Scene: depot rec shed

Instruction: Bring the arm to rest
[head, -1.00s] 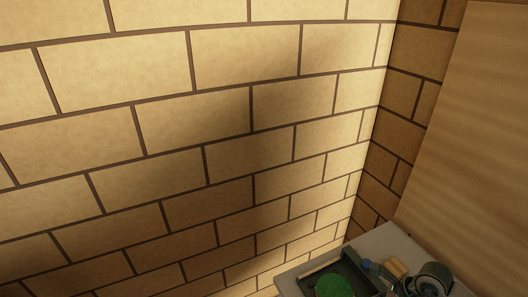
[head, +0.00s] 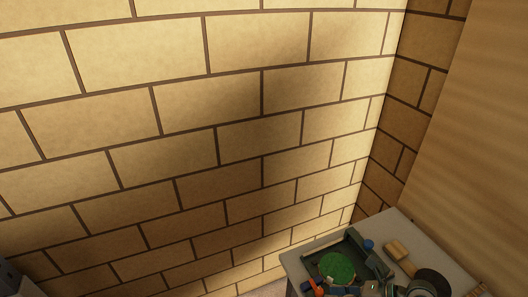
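Neither of my grippers can be made out in the head view. A small grey shape shows at the lower left edge, and I cannot tell what it is. A pale table top (head: 310,249) shows at the lower right. On it stands a dark tray (head: 318,254) with a round green thing (head: 337,267) in it. Whether anything is held cannot be seen.
By the tray are an orange-red thing (head: 317,287), a blue thing (head: 368,245), wooden blocks (head: 397,250) and a dark round thing (head: 434,282). A block wall (head: 190,150) fills most of the view; a wooden panel (head: 470,140) rises at the right.

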